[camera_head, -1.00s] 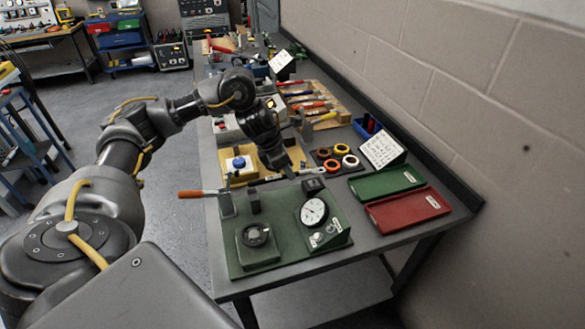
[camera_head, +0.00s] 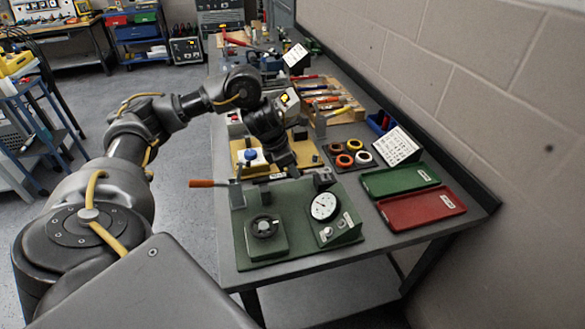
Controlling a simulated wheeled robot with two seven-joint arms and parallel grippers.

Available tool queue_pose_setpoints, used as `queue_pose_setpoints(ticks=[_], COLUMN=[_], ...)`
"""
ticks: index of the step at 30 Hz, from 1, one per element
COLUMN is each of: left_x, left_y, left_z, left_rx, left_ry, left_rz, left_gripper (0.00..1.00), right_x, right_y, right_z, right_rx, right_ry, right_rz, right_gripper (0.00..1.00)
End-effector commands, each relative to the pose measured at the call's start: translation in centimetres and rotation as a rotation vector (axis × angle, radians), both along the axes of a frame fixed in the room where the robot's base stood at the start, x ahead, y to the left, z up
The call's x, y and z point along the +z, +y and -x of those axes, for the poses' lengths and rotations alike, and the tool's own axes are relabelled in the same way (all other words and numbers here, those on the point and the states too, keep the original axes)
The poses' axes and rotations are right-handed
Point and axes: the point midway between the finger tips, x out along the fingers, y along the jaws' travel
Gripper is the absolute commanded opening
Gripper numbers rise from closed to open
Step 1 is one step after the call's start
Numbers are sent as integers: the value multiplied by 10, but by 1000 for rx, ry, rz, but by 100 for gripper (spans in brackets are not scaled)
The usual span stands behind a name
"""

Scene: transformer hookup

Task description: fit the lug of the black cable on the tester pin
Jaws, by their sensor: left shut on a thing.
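My left gripper (camera_head: 284,165) reaches down over the bench, between the yellow base and the back of the green board (camera_head: 284,236). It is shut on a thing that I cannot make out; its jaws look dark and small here. The board carries a round white dial (camera_head: 324,206) and a block with a black round part (camera_head: 264,227). I cannot pick out the black cable, its lug or the tester pin. My right gripper is out of view.
Tape rings (camera_head: 352,145), a green tray (camera_head: 400,180) and a red tray (camera_head: 421,208) lie to the right. Several hand tools lie farther back. The block wall (camera_head: 480,80) bounds the bench's right side.

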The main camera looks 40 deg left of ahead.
Motion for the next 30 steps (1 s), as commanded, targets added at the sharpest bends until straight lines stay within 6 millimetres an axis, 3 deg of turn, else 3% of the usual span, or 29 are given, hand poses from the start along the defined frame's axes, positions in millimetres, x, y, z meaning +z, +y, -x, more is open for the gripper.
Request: queue_pose_setpoints(ticks=[30], left_x=[-11], left_y=[0], left_z=[0], left_rx=[0], left_ry=[0], left_rz=[0], left_gripper=[0], right_x=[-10], right_y=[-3], right_z=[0], right_rx=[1], right_ry=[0], right_rz=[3], right_gripper=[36])
